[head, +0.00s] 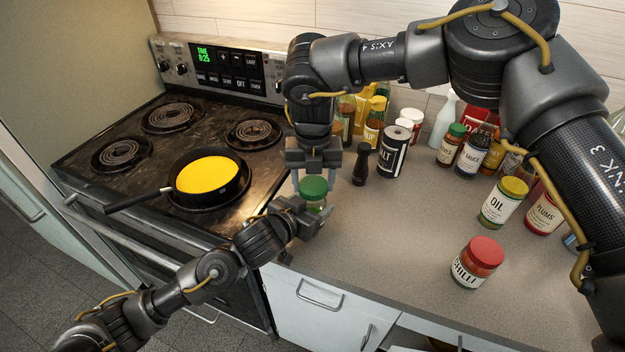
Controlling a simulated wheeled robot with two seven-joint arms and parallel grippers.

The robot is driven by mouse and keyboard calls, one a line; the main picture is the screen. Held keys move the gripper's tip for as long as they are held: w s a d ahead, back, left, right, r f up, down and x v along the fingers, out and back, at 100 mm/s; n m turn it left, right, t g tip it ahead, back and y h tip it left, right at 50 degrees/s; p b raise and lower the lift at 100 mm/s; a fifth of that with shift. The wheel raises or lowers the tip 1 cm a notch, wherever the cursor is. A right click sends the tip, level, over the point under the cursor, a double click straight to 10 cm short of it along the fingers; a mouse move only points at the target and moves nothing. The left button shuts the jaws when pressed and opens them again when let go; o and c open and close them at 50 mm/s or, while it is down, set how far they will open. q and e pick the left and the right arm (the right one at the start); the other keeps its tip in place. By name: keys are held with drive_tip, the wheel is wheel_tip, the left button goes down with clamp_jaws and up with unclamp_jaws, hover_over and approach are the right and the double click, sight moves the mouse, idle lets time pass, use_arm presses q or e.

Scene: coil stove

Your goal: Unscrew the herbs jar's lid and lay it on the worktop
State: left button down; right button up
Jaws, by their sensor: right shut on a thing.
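The jar with the green lid (314,187), which I take to be the herbs jar, stands at the worktop's left end beside the stove. Its label is not readable. My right gripper (314,178) points straight down over the jar, with its fingers on either side of the lid, shut on it. My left gripper (309,213) reaches in low from the front left, with its fingers at the jar's glass body. They hide much of the body, and I cannot tell whether they grip it. The lid sits over the jar's mouth, with no clear gap visible.
The worktop (375,235) is clear in front and right of the jar. A red-lidded jar (477,262) stands at the right. A black shaker (361,165) and dark can (394,152) stand behind. A frying pan (208,176) with yellow contents sits on the stove (75,160).

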sight(313, 184)
drive_tip(key=shift+r, duration=2)
use_arm(q)
drive_tip(key=shift+c, duration=1.2)
unclamp_jaws()
drive_tip(key=shift+s, duration=0.1)
drive_tip(key=v, duration=1.1)
drive_tip(key=shift+s+a+b, duration=0.2)
drive_tip(key=shift+s+b, duration=0.1)
use_arm(e)
drive_tip(key=shift+f, duration=0.35)
